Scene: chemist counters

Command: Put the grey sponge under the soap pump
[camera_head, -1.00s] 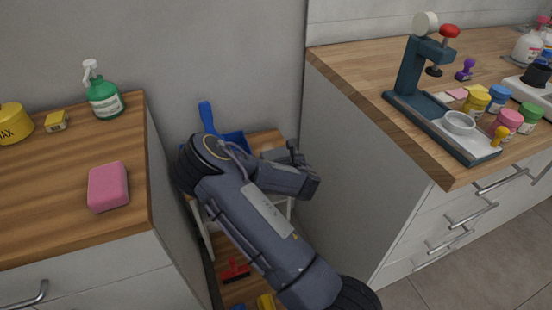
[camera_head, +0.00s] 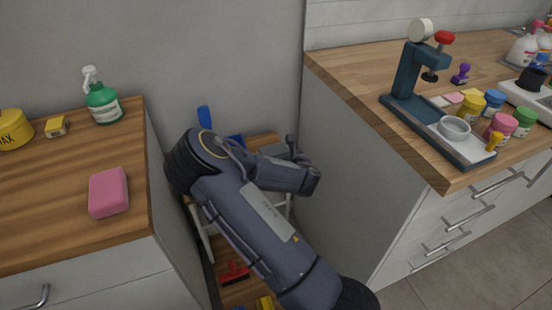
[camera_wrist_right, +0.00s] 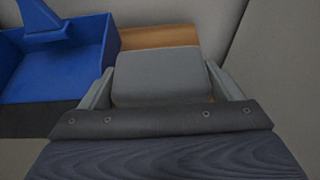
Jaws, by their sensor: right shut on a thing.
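The grey sponge (camera_wrist_right: 160,72) fills the middle of the right wrist view, between the two fingers of my right gripper (camera_wrist_right: 161,88), which is shut on it. In the head view my right gripper (camera_head: 284,152) is low in the gap between the two counters, partly hidden by my own arm. A green bottle with a white pump head (camera_head: 103,103), which looks like the soap pump, stands at the back right of the left counter, away from the gripper. My left gripper is not in view.
A blue container (camera_wrist_right: 60,65) is beside the held sponge. The right counter (camera_head: 345,68) bears a teal press (camera_head: 405,75) and several jars.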

